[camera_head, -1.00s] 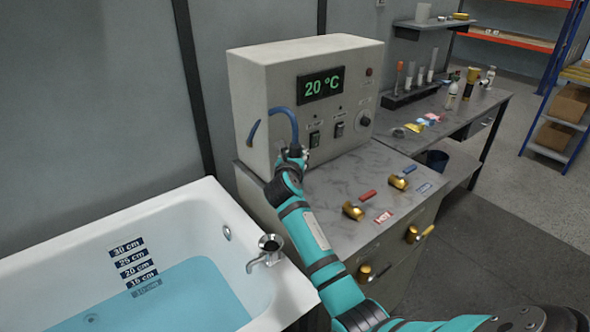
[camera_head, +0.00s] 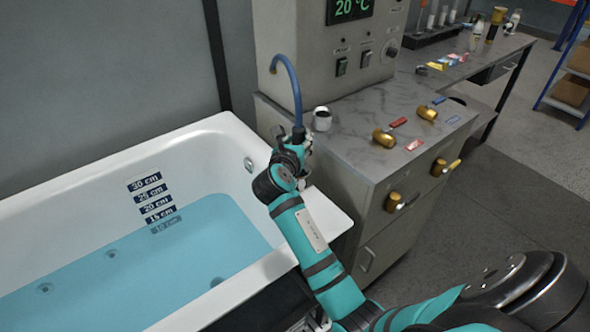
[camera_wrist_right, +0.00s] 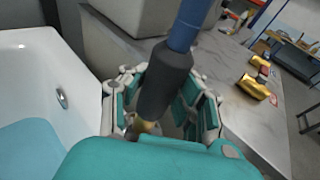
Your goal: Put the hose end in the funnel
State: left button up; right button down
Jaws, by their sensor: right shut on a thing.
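The blue hose (camera_head: 293,88) arches from the front of the grey control cabinet down to my right gripper (camera_head: 296,148). The gripper is shut on the hose end (camera_head: 299,133), a dark grey sleeve. In the right wrist view the sleeve (camera_wrist_right: 163,85) stands tilted between the fingers, its brass tip (camera_wrist_right: 147,125) pointing down. The gripper is over the tub's right corner. The metal funnel with its spout is mostly hidden by the gripper; a small metal part (camera_head: 303,183) shows beside it. I cannot tell whether the tip is inside the funnel. My left gripper is not in view.
The white bathtub (camera_head: 110,143) with blue water is at left. A small white cup-like holder (camera_head: 322,119) stands on the grey counter (camera_head: 365,108) near the cabinet (camera_head: 300,50). Brass valves (camera_head: 384,138) and coloured labels lie to the right.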

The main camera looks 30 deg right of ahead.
notch_tip(320, 180, down, 2)
jog(key=shift+d+f, duration=0.1)
jog(key=shift+f, duration=0.3)
notch_tip(320, 180, down, 3)
jog(key=shift+f+b, duration=0.1)
jog(key=shift+b, duration=0.35)
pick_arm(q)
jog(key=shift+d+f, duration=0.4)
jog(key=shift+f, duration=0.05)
pick_arm(e)
jog(key=shift+f, duration=0.1)
jog(key=c, duration=1)
grip_release()
